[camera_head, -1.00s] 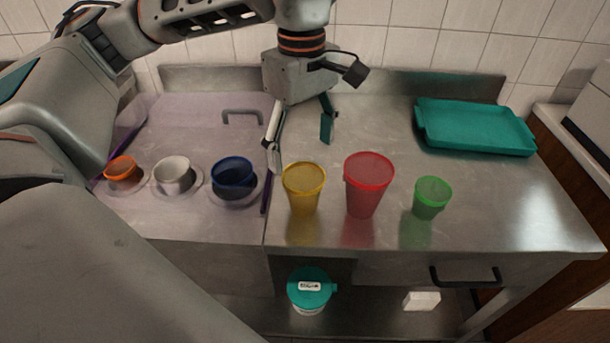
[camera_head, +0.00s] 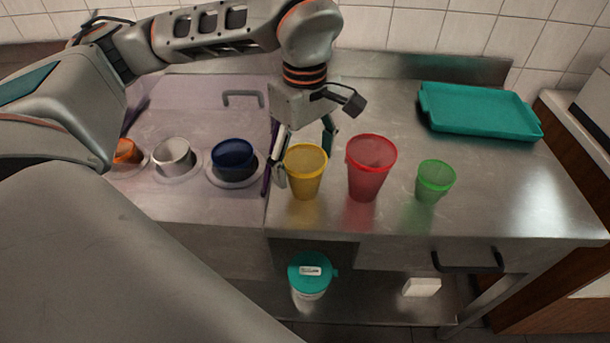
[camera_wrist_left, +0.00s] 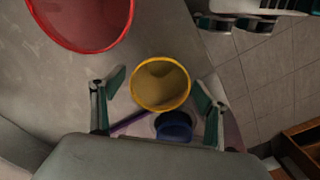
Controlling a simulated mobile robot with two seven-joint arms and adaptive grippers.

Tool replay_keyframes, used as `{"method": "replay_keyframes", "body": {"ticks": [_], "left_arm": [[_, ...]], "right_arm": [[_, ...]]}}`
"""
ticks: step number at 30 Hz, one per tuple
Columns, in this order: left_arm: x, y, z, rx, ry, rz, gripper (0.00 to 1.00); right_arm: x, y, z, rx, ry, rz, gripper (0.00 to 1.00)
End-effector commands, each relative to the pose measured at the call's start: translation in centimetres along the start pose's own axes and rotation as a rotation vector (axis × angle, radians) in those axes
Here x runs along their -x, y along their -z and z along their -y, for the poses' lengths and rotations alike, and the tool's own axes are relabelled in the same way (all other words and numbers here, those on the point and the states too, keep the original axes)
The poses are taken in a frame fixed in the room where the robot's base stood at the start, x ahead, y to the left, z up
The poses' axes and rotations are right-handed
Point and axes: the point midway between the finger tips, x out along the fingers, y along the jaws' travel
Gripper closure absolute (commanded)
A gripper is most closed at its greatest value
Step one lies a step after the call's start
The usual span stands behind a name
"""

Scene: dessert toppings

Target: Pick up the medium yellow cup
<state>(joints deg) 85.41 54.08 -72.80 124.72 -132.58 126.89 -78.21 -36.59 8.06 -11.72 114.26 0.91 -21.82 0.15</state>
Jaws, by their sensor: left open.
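The medium yellow cup (camera_head: 306,174) stands upright on the steel counter, left of the larger red cup (camera_head: 371,168). The smaller green cup (camera_head: 434,181) stands further right. My left gripper (camera_head: 304,164) is open and points down at the yellow cup, with one finger at its left side and the other behind its right side. In the left wrist view the yellow cup (camera_wrist_left: 160,84) lies between and slightly beyond the two open fingers (camera_wrist_left: 160,97). Whether a finger touches it I cannot tell. My right gripper is not in view.
A teal tray (camera_head: 480,112) lies at the back right. A teal-lidded container (camera_head: 310,272) sits on the shelf below. The counter behind the red and green cups is clear.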

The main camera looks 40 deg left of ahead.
Motion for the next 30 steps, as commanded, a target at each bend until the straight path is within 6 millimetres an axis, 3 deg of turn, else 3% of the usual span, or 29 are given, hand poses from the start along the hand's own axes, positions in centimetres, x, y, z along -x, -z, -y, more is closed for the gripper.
{"method": "replay_keyframes", "body": {"ticks": [2,5,6,20,26,30], "left_arm": [[0.0,0.0,0.0,0.000,0.000,0.000,0.31],[0.0,0.0,0.0,0.000,0.000,0.000,0.57],[0.0,0.0,0.0,0.000,0.000,0.000,0.61],[0.6,0.0,0.0,0.000,-0.001,0.000,0.61],[3.4,0.0,-0.1,0.000,-0.006,-0.001,0.61],[7.3,0.0,-0.1,0.001,-0.010,-0.002,0.61]], "right_arm": [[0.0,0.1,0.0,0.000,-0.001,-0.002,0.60],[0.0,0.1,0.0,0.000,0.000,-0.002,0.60],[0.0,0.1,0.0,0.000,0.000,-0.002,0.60],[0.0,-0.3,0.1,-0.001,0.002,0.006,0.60],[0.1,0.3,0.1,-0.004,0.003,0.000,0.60],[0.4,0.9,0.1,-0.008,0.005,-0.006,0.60]]}}
